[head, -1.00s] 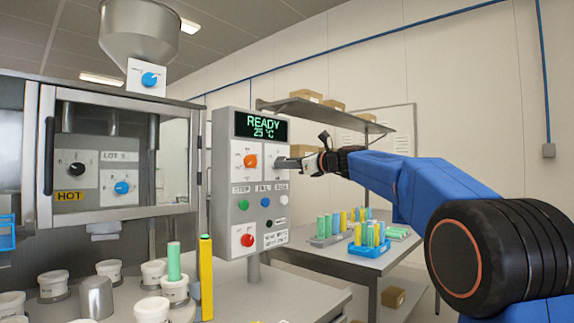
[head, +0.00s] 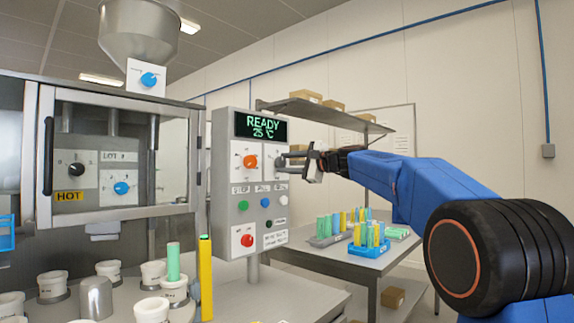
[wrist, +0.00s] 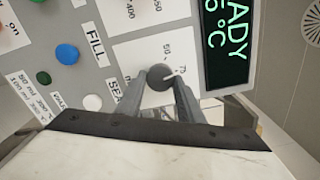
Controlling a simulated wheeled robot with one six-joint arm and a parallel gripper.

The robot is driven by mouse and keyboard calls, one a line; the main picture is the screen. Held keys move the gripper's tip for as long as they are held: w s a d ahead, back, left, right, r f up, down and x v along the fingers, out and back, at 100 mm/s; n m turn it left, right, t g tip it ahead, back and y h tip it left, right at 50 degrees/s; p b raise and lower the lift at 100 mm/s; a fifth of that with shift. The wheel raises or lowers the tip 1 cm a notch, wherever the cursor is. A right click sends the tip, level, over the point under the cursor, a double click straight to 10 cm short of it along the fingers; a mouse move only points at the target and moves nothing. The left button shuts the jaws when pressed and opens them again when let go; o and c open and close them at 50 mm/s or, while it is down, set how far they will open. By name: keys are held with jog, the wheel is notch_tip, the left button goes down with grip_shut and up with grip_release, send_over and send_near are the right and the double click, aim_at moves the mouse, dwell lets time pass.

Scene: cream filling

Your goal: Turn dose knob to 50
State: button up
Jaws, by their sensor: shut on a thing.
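The dose knob (wrist: 160,77) is a small dark knob on a white dial plate (wrist: 129,58) in the wrist view. Its white pointer line points close to the 75 mark, with the 50 mark beside it. My gripper (wrist: 161,84) is shut on the knob, one finger on each side. In the head view my gripper (head: 299,162) is at the upper right of the grey control panel (head: 222,185), with its fingers one above the other. They hide most of the dose knob there.
The panel display (head: 260,126) reads READY 25 °C. An orange knob (head: 250,161) sits left of my gripper. Green (head: 243,205), blue (head: 265,202) and white (head: 282,200) buttons and a red knob (head: 247,240) are below. A shelf (head: 322,113) is behind.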

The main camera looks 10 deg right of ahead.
jog(key=n, duration=0.5)
jog(key=shift+n, duration=2.5)
jog(key=o, duration=1.1)
jog(key=shift+c, duration=0.2)
jog(key=shift+s, duration=0.1)
jog(key=v, duration=1.7)
jog(key=shift+d, duration=0.1)
